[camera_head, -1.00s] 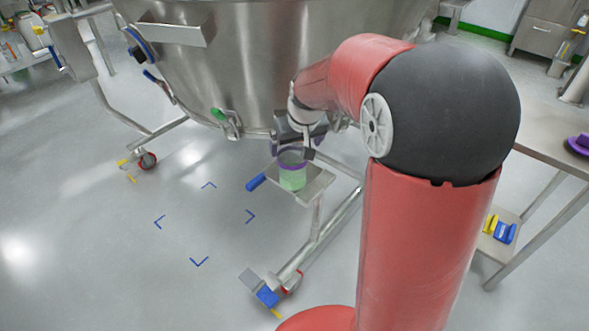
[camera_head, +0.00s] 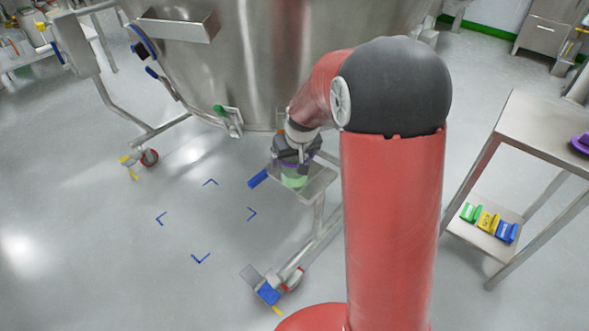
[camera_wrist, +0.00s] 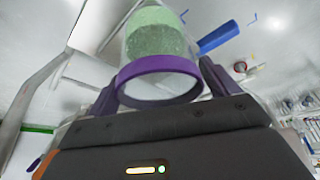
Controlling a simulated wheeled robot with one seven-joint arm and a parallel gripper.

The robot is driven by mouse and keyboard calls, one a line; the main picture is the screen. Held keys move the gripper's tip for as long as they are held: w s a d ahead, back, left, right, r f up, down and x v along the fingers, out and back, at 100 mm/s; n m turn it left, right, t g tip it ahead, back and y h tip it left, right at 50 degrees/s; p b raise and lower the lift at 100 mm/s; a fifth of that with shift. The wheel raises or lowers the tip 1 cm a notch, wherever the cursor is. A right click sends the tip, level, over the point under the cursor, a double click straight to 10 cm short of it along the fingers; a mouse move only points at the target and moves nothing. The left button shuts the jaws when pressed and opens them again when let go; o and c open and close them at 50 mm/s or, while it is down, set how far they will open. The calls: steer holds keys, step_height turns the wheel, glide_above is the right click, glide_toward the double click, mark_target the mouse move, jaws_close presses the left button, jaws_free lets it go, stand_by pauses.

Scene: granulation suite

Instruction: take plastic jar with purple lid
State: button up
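The clear plastic jar (camera_head: 294,181) holds green powder and stands upright on a small metal shelf (camera_head: 318,184) below the big steel vessel. Its purple lid shows in the wrist view (camera_wrist: 158,68), close in front of my gripper. My gripper (camera_head: 297,165) is directly over the jar, pointing down, and hides most of the lid in the head view. In the wrist view the dark fingers of my gripper (camera_wrist: 160,88) stand on either side of the lid. I cannot tell whether they press on it or leave a small gap.
The large steel vessel (camera_head: 255,65) stands close behind my gripper, with its frame legs and castors around the shelf. A blue handle (camera_head: 258,178) sticks out left of the shelf. A steel table (camera_head: 545,125) is at the right.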

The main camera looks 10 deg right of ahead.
steer(key=c, duration=0.9)
steer(key=shift+r, duration=0.1)
